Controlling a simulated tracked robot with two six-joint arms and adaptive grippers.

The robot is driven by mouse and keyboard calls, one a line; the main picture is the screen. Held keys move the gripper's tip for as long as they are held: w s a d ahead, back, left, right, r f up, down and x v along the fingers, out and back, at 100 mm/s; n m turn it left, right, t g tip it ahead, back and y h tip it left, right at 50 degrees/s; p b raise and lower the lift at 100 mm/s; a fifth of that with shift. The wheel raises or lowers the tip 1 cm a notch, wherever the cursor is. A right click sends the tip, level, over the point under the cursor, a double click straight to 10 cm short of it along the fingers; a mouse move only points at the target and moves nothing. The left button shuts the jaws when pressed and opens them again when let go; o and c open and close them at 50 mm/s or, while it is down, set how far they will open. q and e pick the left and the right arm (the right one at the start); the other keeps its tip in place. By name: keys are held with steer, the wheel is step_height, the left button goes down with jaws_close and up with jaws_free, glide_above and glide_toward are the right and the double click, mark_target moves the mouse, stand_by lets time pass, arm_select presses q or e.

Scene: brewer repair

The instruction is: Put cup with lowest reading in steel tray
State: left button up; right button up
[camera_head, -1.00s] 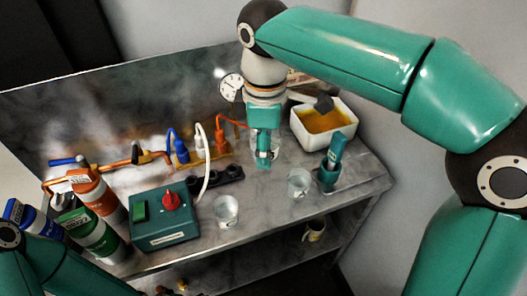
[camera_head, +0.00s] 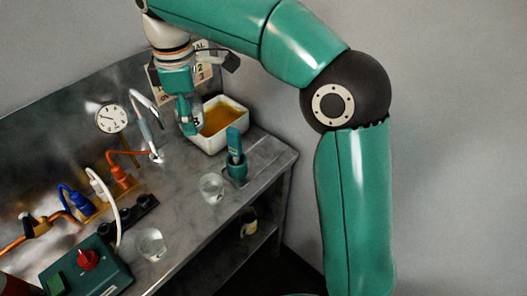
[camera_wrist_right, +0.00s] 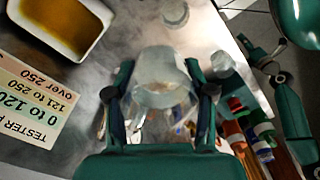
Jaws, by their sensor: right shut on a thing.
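My right gripper (camera_head: 186,128) is shut on a clear cup (camera_wrist_right: 162,80), which shows between its fingers in the right wrist view. In the head view that cup is mostly hidden by the gripper, beside the white basin. A second clear cup (camera_head: 211,187) stands on the bench near the teal tester (camera_head: 235,150). A third clear cup (camera_head: 150,243) stands nearer the front edge. No reading is legible. I cannot make out a steel tray. My left gripper (camera_wrist_right: 258,50) seems to show small at the right of the wrist view, its jaws unclear.
The white basin (camera_head: 242,130) holds amber liquid. A tester chart (camera_wrist_right: 28,105) shows ranges. A round gauge (camera_head: 111,118), coloured plugs (camera_head: 75,199) and a control box with a red knob (camera_head: 88,260) line the left.

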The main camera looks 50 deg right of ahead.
steer(key=d+m, duration=0.3)
steer(key=d, duration=0.9)
steer(key=m, duration=0.2)
glide_above(265, 152)
step_height(265, 152, down, 16)
steer(key=shift+f, duration=0.2)
steer(key=shift+f+p, duration=0.35)
steer(key=shift+f, duration=2.4)
steer(key=shift+f, duration=0.1)
steer(key=o, duration=1.2)
